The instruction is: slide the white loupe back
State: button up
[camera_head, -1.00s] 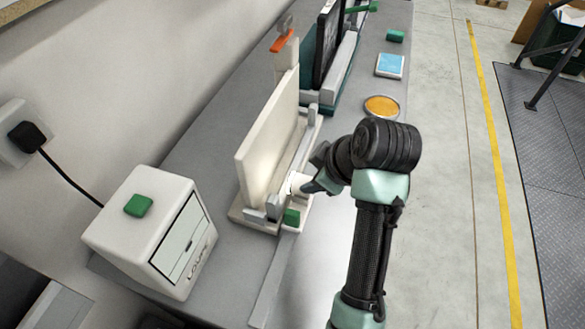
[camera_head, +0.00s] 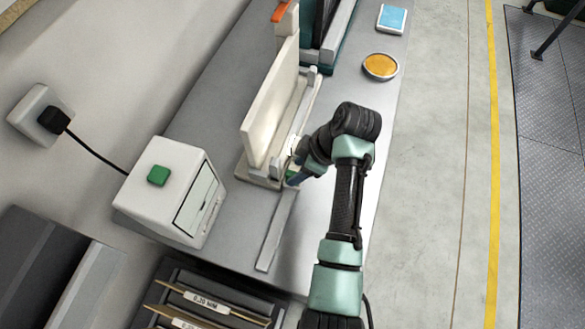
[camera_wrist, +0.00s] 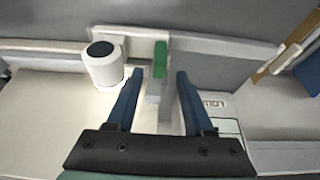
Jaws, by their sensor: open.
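The white loupe (camera_wrist: 103,68), a short cylinder with a dark round top, sits on a pale rail in the wrist view. It is just left of my left finger, outside the jaws. In the head view my arm mostly hides it. My gripper (camera_wrist: 158,74) is open, with two blue fingers and nothing held between them. A green block (camera_wrist: 160,58) shows between the fingertips, beyond them. In the head view my gripper (camera_head: 298,178) is at the near end of the cream upright unit (camera_head: 270,105), beside the green block.
A white box with a green button (camera_head: 158,175) stands left of the unit. A long grey strip (camera_head: 277,232) lies on the bench nearer me. An orange dish (camera_head: 380,66) and a blue-topped pad (camera_head: 392,18) sit farther back. Bench right of my arm is clear.

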aim_at(293, 174)
jog(key=shift+x, duration=1.9)
grip_shut()
